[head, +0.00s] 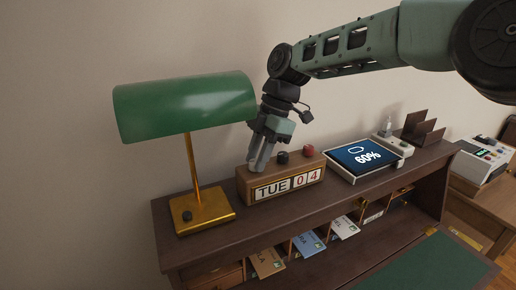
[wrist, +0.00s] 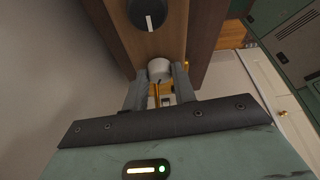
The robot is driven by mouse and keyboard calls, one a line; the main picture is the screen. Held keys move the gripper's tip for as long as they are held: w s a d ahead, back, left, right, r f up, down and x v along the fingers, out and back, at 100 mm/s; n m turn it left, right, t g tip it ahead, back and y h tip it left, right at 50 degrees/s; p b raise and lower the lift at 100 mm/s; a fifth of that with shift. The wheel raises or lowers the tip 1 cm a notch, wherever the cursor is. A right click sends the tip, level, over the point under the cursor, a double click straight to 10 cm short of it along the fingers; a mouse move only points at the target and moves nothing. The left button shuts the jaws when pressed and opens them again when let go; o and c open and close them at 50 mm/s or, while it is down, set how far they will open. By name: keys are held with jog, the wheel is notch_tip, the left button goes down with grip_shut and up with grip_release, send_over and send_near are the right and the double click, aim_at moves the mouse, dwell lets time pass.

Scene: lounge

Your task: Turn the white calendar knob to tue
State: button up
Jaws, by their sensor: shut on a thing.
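The wooden calendar block (head: 288,184) stands on the desk shelf, and its front reads TUE and 04. My gripper (head: 261,160) reaches down onto the left end of its top, above the TUE window, and hides the white knob there. In the wrist view the white knob (wrist: 159,69) shows between the fingertips of my gripper (wrist: 160,80), which is shut on it. A black knob (head: 283,158) and a red knob (head: 308,151) stand to its right on the block. The black knob also shows in the wrist view (wrist: 148,14).
A green-shaded brass lamp (head: 185,105) stands close to the left of the calendar block. Several envelopes (head: 307,243) sit in slots below the shelf top (head: 335,196).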

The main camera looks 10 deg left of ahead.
jog(key=shift+w+a+n+h+p, duration=0.1)
jog(key=shift+n+h+p, duration=0.2)
jog(key=shift+n+p, duration=0.55)
jog(key=shift+n, duration=0.25)
jog(key=o, duration=1)
jog(key=shift+r, duration=0.15)
jog(key=p+v, duration=0.1)
jog(key=v, duration=1.6)
jog(key=shift+w+p, duration=0.35)
